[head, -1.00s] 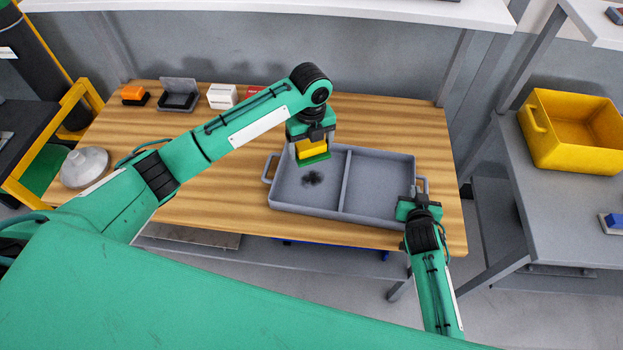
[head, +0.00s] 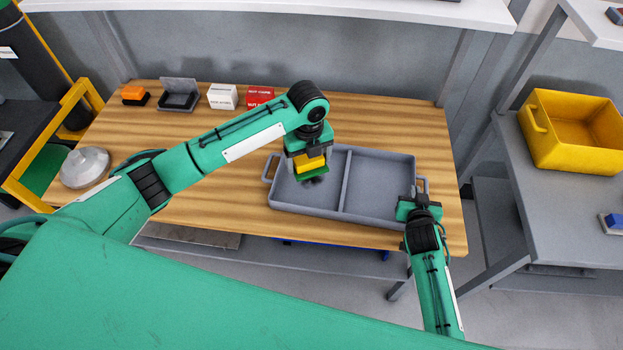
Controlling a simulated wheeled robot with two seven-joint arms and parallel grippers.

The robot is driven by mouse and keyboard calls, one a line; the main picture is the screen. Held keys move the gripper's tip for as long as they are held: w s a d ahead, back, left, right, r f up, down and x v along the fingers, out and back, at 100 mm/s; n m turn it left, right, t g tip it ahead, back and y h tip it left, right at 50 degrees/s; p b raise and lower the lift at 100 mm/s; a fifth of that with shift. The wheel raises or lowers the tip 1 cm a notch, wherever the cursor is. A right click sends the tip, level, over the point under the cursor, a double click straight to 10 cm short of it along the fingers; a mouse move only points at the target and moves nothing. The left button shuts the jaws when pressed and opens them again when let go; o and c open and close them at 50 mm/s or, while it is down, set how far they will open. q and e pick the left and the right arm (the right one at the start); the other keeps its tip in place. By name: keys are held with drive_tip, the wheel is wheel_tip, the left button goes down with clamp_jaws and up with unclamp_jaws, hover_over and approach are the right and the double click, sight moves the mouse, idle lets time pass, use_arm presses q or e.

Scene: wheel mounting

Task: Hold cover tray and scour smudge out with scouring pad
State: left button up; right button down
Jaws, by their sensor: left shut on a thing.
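The grey cover tray (head: 384,213) lies on the wooden table, split by a divider into two compartments. My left gripper (head: 307,157) is shut on the yellow and green scouring pad (head: 310,166), in the left compartment. A dark smudge (head: 319,180) shows just beside and below the pad and is partly hidden by it. I cannot tell whether the pad touches the tray floor. My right gripper (head: 418,204) is at the handle on the tray's right end; its fingers are too small and covered to tell if they are shut.
At the back of the table stand an orange and black block (head: 134,95), an open grey case (head: 179,95), a white box (head: 222,96) and a red box (head: 259,96). A grey domed object (head: 84,168) is at the left. A yellow bin (head: 570,130) is on the right bench.

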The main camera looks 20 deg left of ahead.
use_arm(q)
hover_over(309, 190)
drive_tip(key=shift+f, duration=4.95)
drive_tip(key=shift+f, duration=0.65)
drive_tip(key=shift+w, duration=0.1)
drive_tip(key=shift+w+a+f, duration=0.1)
drive_tip(key=shift+w+a, duration=0.05)
drive_tip(key=shift+w, duration=1.7)
drive_tip(key=shift+w+a, duration=0.1)
drive_tip(key=shift+w, duration=1.7)
drive_tip(key=shift+s+d, duration=0.15)
drive_tip(key=shift+s, duration=1.75)
drive_tip(key=shift+s+d, duration=0.15)
drive_tip(key=shift+s, duration=1.75)
drive_tip(key=shift+r, duration=3.55)
